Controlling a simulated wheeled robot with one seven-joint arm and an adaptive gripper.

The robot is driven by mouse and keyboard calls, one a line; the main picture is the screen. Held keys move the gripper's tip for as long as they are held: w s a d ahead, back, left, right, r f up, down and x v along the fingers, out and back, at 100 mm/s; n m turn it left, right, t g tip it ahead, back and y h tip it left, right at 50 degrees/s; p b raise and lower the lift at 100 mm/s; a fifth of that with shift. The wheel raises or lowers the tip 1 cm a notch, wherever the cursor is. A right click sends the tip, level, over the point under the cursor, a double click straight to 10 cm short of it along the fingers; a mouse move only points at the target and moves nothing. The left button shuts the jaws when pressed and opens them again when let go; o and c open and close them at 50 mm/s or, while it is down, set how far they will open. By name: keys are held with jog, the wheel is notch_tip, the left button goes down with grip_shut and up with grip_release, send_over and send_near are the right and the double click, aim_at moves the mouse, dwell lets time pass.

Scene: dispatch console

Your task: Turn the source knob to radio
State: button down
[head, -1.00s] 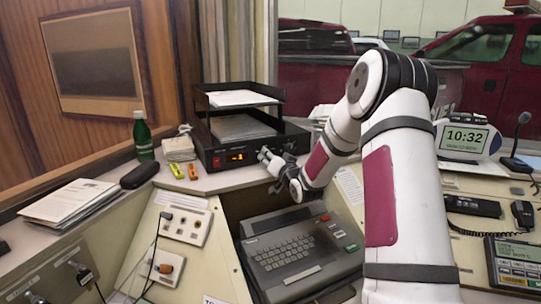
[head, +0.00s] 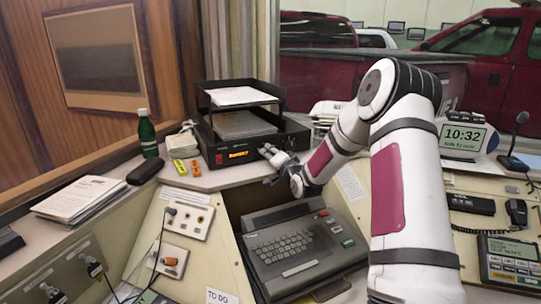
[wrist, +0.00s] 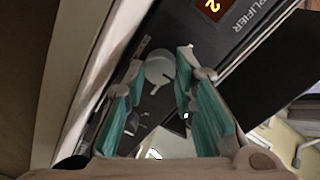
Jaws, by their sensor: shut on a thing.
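The black amplifier (head: 217,158) stands on the back desk with a lit amber display (head: 240,155) and a red switch at its left. My gripper (head: 266,151) is at the right part of its front panel. In the wrist view a round grey knob (wrist: 159,68) lies between the two teal fingertips of my gripper (wrist: 160,66), and they are shut on it. Part of the display (wrist: 211,6) shows above it. The knob's markings are not readable, so I cannot tell its setting. In the head view my fingers hide the knob.
Paper trays (head: 240,96) stand on the amplifier. A grey keyboard terminal (head: 285,245) sits below my forearm. A clock (head: 463,139) stands at right.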

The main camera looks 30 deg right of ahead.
jog(key=shift+d+r, duration=0.1)
jog(key=c, duration=1.3)
grip_release()
jog(key=s, duration=0.4)
jog(key=s+a, duration=0.1)
jog(key=s, duration=0.7)
jog(key=shift+a+r, duration=0.2)
jog(key=shift+a, duration=0.2)
jog(key=shift+w, duration=0.1)
